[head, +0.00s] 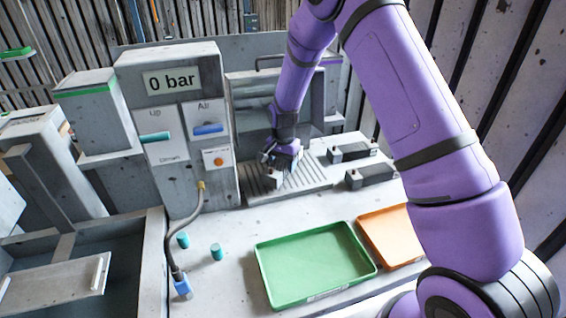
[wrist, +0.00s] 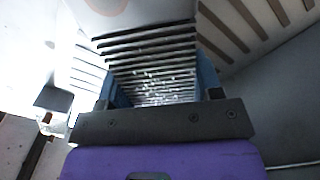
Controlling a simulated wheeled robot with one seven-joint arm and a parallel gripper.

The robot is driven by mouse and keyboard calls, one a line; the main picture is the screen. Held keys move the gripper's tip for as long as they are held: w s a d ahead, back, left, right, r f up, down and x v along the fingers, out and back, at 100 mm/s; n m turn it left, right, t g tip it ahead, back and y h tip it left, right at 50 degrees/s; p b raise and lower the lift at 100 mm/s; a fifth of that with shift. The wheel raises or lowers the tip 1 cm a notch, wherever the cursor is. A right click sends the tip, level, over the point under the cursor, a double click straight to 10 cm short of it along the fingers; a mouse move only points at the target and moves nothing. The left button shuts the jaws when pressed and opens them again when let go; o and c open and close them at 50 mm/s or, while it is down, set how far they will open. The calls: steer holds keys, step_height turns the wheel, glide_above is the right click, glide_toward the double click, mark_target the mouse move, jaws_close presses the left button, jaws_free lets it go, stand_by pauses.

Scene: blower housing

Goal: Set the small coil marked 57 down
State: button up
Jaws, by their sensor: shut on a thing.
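My gripper (head: 281,160) is low over the slotted grey plate (head: 312,184) beside the panel, with its fingers pointing down. In the wrist view my gripper (wrist: 160,78) has its blue fingers shut on a small finned grey block, the coil (wrist: 150,50). I cannot tell whether the coil touches the plate.
A grey panel (head: 180,105) reading "0 bar" stands left of my gripper. Dark-topped blocks (head: 352,150) sit to the right. A green tray (head: 262,262) and an orange tray (head: 372,236) lie in front. Two teal pegs (head: 217,252) and a hose (head: 176,250) are at front left.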

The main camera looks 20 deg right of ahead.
steer(key=shift+f, duration=0.55)
stand_by(0.4)
steer(key=o, duration=1.4)
steer(key=shift+r, duration=3.75)
